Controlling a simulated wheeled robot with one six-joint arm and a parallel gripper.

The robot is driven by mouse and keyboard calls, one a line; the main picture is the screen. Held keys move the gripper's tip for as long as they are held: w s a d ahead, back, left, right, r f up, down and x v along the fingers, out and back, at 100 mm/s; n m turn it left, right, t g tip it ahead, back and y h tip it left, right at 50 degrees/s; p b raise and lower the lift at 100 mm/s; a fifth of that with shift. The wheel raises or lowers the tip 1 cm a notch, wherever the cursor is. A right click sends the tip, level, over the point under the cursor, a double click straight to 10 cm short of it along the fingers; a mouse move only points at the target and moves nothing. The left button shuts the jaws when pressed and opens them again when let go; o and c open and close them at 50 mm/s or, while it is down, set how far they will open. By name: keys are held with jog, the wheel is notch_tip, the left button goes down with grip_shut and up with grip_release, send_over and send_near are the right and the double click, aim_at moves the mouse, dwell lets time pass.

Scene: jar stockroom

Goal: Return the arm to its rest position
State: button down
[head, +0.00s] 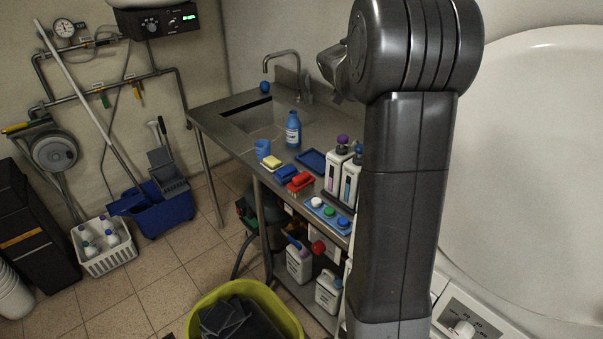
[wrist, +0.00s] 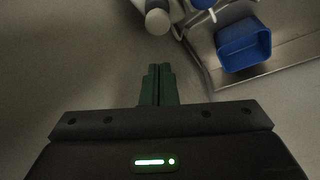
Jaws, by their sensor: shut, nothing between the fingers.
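My arm stands upright at the right of the head view, with its dark elbow joint high up in front of the white round panel. In the head view my gripper is not clearly seen. In the wrist view my gripper (wrist: 158,86) shows its two green fingers close together, shut and empty. Beyond the fingers is a plain grey surface. A blue open container (wrist: 243,46) lies to the upper right of the fingers, apart from them.
A steel sink counter (head: 230,124) holds a blue bottle (head: 293,130), a blue cup (head: 262,149) and pump bottles (head: 338,166). A yellow-green tub (head: 288,314) stands in front. A blue mop bucket (head: 165,209) and white basket (head: 107,262) stand left on open tiled floor.

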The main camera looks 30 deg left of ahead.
jog(key=shift+r, duration=0.45)
jog(key=shift+f, duration=0.15)
notch_tip(320, 180, down, 7)
jog(key=b, duration=0.5)
